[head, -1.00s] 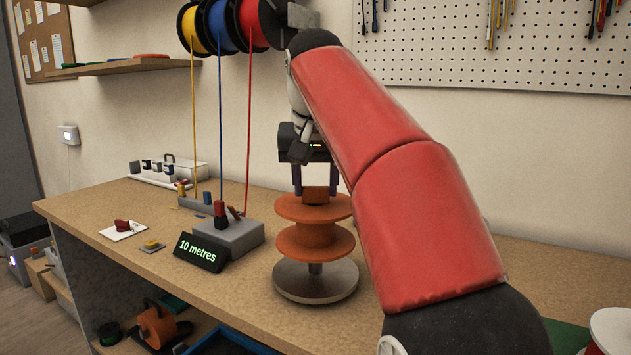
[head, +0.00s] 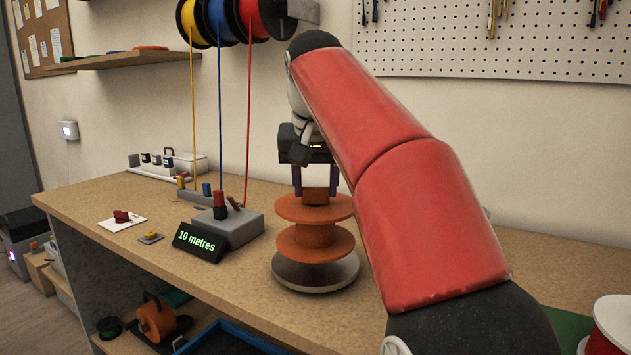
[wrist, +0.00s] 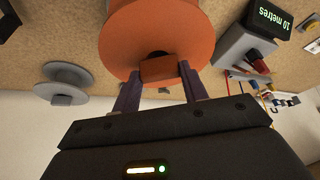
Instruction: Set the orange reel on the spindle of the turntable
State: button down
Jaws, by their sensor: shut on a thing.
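The orange reel (head: 313,241) is upright over the turntable (head: 325,284), a round grey metal disc on the bench. Its lower flange is at or very near the disc, with no clear gap between them; I cannot tell if it rests fully. The spindle is hidden by the reel. My gripper (head: 316,190) is above the reel, pointing down, its fingers shut on the orange block at the reel's top. The wrist view also shows the reel (wrist: 145,30) with the block between the two fingers.
A grey box with coloured levers (head: 232,228) and a "10 metres" display (head: 199,243) stand left of the turntable. Yellow, blue and red wires hang from wall reels (head: 222,22). A grey reel (wrist: 62,88) shows in the wrist view. A white-flanged reel (head: 614,320) is at lower right.

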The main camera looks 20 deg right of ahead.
aim_at(316, 202)
jog(key=shift+f+b, duration=1.3)
jog(key=shift+f, duration=0.55)
jog(key=c, duration=0.7)
grip_release()
jog(key=p+v, duration=0.3)
jog(key=v, duration=0.4)
jog(key=shift+s+r, duration=0.2)
jog(key=shift+r, duration=0.15)
jog(key=shift+s, duration=0.1)
